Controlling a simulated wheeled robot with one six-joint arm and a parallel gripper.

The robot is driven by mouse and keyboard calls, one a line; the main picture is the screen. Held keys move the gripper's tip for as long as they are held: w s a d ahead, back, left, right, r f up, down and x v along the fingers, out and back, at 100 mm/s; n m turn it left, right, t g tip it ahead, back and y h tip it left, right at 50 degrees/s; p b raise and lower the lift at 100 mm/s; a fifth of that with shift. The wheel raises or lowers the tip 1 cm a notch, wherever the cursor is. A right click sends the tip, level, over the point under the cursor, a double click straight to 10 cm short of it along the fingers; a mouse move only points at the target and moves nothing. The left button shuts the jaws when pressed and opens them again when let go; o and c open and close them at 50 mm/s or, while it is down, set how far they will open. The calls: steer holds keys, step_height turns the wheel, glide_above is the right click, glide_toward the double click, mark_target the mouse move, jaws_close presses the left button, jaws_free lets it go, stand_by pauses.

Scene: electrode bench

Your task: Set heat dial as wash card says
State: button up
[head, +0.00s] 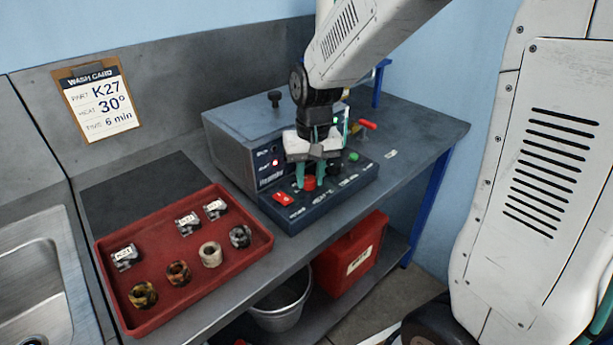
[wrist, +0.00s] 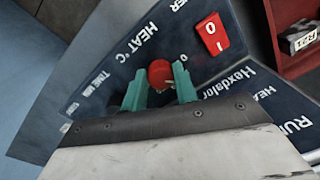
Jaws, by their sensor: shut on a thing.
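The wash card (head: 98,98) hangs on a clipboard on the back panel and reads part K27, heat 30°, time 6 min. The heat dial (wrist: 160,72) is a red round knob beside the "HEAT °C" lettering on the washer's dark control panel (head: 330,203). It also shows in the head view (head: 310,183). My gripper (wrist: 160,88) has its green fingers shut on the dial, one at each side. It comes down from above in the head view (head: 311,174). A small pale mark shows on the dial's near side. I cannot read the dial's scale.
A red rocker switch (wrist: 211,34) marked 0 and I sits on the panel near the dial. A green button (head: 353,157) and a red-tipped lever (head: 367,124) are to the right. A red tray (head: 207,270) holds several parts. A sink (head: 35,285) is at far left.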

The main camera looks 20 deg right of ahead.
mark_target(312, 179)
steer(key=shift+s+f, duration=0.1)
steer(key=shift+s, duration=0.1)
steer(key=o, duration=1)
steer(key=shift+w, duration=0.1)
step_height(312, 179, up, 8)
steer(key=shift+d+f, duration=0.1)
steer(key=shift+d, duration=0.05)
steer(key=shift+n+t+h, duration=0.3)
steer(key=shift+n+t, duration=0.3)
steer(key=shift+n, duration=0.3)
steer(key=s+r, duration=0.1)
steer(key=s, duration=0.6)
steer(key=s+d+r, duration=0.1)
steer(key=s, duration=0.6)
steer(key=s+d+r, duration=0.1)
steer(key=s+r, duration=0.1)
steer(key=s, duration=0.6)
steer(key=shift+s+r, duration=0.1)
